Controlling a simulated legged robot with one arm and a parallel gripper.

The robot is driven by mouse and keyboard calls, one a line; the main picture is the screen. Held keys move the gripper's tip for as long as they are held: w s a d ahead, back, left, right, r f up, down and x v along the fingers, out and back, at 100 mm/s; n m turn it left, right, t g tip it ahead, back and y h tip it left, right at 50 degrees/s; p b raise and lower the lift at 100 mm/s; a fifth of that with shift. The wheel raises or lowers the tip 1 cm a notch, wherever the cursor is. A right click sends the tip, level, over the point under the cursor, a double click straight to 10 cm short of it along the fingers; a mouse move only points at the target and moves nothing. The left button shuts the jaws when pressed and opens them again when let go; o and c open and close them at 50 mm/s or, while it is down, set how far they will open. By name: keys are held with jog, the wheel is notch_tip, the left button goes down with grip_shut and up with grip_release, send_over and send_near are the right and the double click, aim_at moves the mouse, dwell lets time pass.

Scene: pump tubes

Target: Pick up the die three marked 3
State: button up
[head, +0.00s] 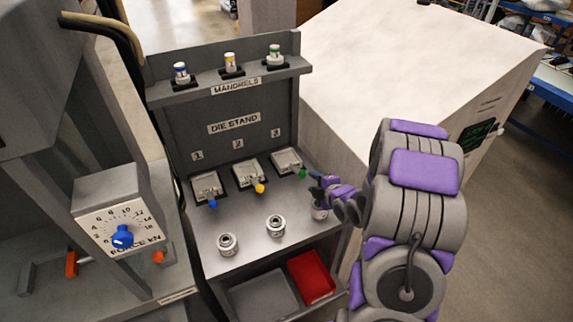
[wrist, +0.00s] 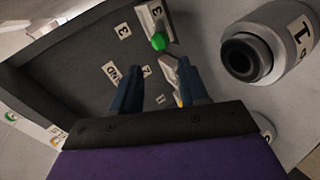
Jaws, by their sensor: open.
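Three grey metal cylinders stand on the shelf in front of the die stand: a left one (head: 227,245), a middle one (head: 275,227) and a right one (head: 319,211). Their marks are too small to read in the head view. My gripper (head: 317,184) is at the right end of the shelf, just above and behind the right cylinder. In the wrist view my gripper (wrist: 160,72) is open with nothing between the fingers. A large grey cylinder (wrist: 262,50) with a dark bore lies right of the fingers, apart from them; its partly cut-off label looks like a 1.
The die stand's plates carry blue (head: 213,204), yellow (head: 260,188) and green (head: 302,174) knobs; the green one also shows in the wrist view (wrist: 158,41). Mandrels stand on the upper ledge (head: 229,84). A red bin (head: 311,277) and grey bin (head: 265,297) sit below.

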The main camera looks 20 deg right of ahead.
aim_at(305, 175)
jog(key=x, duration=0.2)
jog(key=d+b+x, duration=0.1)
jog(key=x, duration=0.5)
jog(key=shift+d, duration=0.25)
jog(key=shift+w+f, duration=0.1)
jog(key=shift+w, duration=0.2)
jog(key=shift+w+a+f+b, duration=0.3)
jog(key=shift+w+f, duration=0.05)
jog(key=shift+w, duration=0.15)
jog(key=shift+b+x, duration=0.7)
jog(key=shift+x, duration=1.6)
jog(key=shift+f, duration=0.1)
jog(key=shift+a, duration=0.1)
jog(key=shift+c, duration=0.4)
jog(key=shift+s, duration=0.1)
grip_shut()
